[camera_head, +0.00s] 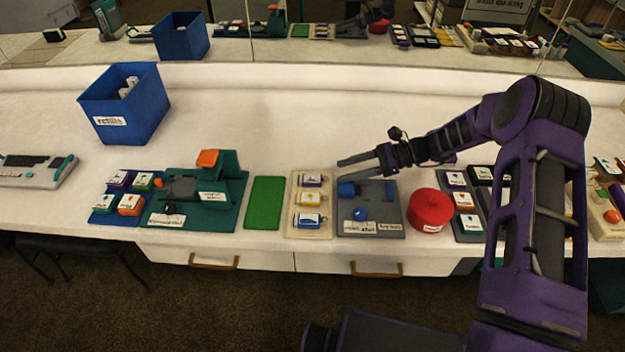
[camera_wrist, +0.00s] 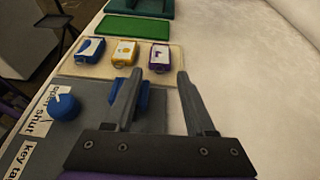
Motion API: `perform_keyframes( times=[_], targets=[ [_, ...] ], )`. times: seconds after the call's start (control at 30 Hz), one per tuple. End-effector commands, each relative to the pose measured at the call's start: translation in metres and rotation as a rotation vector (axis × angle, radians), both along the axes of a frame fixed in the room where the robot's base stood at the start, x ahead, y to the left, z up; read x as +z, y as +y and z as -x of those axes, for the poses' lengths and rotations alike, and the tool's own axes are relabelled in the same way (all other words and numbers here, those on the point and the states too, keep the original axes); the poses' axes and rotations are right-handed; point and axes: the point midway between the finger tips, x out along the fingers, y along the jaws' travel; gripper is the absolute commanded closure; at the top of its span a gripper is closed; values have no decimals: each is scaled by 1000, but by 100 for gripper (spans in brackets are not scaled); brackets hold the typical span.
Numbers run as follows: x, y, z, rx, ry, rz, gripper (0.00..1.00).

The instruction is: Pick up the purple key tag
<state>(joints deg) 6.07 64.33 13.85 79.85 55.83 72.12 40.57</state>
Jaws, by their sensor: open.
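The purple key tag (camera_head: 311,180) lies at the far end of a cream tray (camera_head: 293,230), in a column with a yellow tag (camera_head: 310,199) and a blue tag (camera_head: 309,220). In the wrist view the purple tag (camera_wrist: 160,55) is the rightmost of the three and has a white label. My gripper (camera_head: 358,168) is open and empty above the grey board (camera_head: 372,226), to the right of the tray. In the wrist view its fingers (camera_wrist: 157,88) point toward the purple tag, which shows beyond and between them, apart from them.
The grey board holds a blue block (camera_head: 347,190) and a blue knob (camera_head: 361,214). A green mat (camera_head: 265,203) lies left of the tray. A red round container (camera_head: 431,208) stands right of the board. The counter behind the tray is clear.

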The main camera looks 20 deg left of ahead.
Motion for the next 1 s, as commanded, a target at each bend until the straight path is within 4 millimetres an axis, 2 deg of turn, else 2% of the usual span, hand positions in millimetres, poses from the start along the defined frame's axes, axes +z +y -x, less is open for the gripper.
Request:
perform_keyframes(
  times=[0.37,0.6,0.87,1.0],
  targets=[
    [-11,25,7,0,2,2,45],
    [-26,59,17,1,1,1,45],
    [-28,64,17,-3,1,1,45],
    [-28,64,17,-2,0,1,67]
  ],
)
